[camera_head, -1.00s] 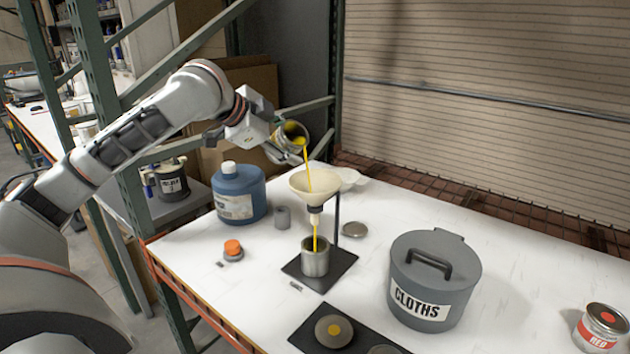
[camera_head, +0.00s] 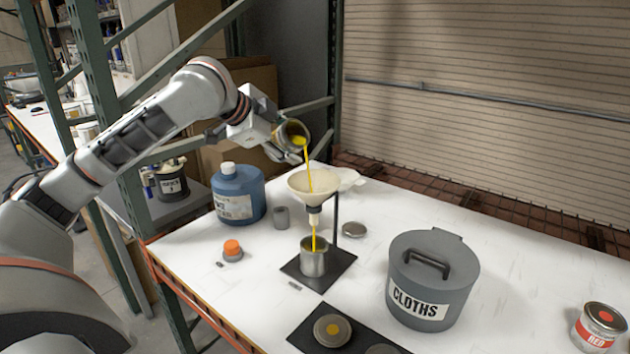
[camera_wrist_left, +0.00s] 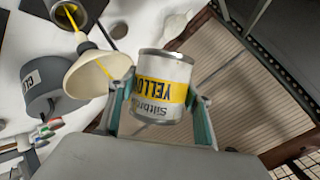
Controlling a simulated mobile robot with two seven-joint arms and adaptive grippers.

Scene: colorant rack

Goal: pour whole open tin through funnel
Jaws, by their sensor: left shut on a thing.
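My left gripper (camera_head: 276,137) is shut on an open tin (camera_head: 292,134) and holds it tipped above the funnel. In the left wrist view the tin (camera_wrist_left: 160,88) shows a yellow band with the word YELLOW, between the two fingers. A yellow stream runs from its mouth into the cream funnel (camera_head: 312,184), which sits in a dark stand. The funnel also shows in the left wrist view (camera_wrist_left: 90,75). A yellow stream falls from the spout into a metal can (camera_head: 313,258) on the stand's black base (camera_head: 337,270). My right gripper is in neither view.
A blue jug (camera_head: 239,194) and a grey cylinder (camera_head: 281,217) stand left of the funnel. An orange-capped item (camera_head: 232,249) lies nearby. A grey CLOTHS bin (camera_head: 432,280) stands to the right, a RED tin (camera_head: 600,326) at far right. A loose lid (camera_head: 353,230) lies behind the stand.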

